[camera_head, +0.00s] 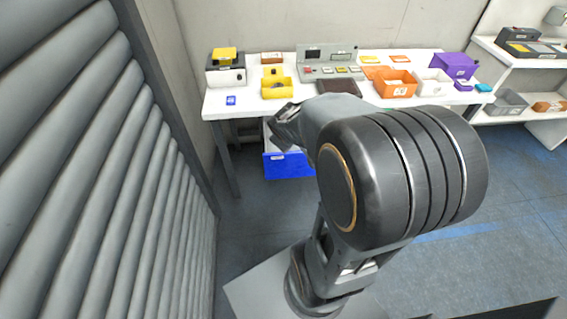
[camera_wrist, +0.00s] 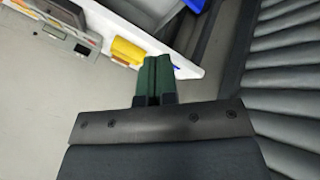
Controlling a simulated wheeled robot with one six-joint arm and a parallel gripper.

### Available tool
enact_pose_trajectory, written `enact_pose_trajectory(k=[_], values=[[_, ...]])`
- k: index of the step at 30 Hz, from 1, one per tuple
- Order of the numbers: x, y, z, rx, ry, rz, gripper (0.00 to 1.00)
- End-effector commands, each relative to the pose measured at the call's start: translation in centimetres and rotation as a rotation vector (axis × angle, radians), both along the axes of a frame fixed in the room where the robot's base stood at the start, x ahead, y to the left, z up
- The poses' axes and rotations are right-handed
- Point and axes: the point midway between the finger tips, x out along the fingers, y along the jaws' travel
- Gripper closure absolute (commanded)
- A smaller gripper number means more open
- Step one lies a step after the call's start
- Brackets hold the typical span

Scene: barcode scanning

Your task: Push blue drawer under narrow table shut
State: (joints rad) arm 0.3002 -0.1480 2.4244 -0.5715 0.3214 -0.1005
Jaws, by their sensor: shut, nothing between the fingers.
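The blue drawer (camera_head: 288,165) sticks out from under the left part of the narrow white table (camera_head: 240,108), with its front face and pale inside showing. In the wrist view only a bit of the blue drawer (camera_wrist: 195,4) shows at the top edge, beyond the table edge (camera_wrist: 184,66). My gripper (camera_wrist: 157,60) has its two green fingers together with nothing between them. It appears apart from the drawer in the wrist view. In the head view the dark end of my arm is above the drawer, near the table's front edge; the fingertips cannot be made out there.
Yellow bins (camera_head: 277,91), an orange bin (camera_head: 396,85), a grey control panel (camera_head: 328,62) and a purple box (camera_head: 455,66) stand on the table. A ribbed grey shutter (camera_head: 110,170) is close on the left. A dark table leg (camera_head: 228,160) stands left of the drawer.

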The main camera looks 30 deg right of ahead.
Motion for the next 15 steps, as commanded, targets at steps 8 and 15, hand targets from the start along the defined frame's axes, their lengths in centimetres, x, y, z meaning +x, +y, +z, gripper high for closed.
enact_pose_trajectory(k=[8, 15], values=[[2.7, -5.6, -11.6, -0.072, 0.013, 0.442, 1.0], [1.3, -5.3, -17.5, 0.026, -0.026, 0.679, 1.0]])
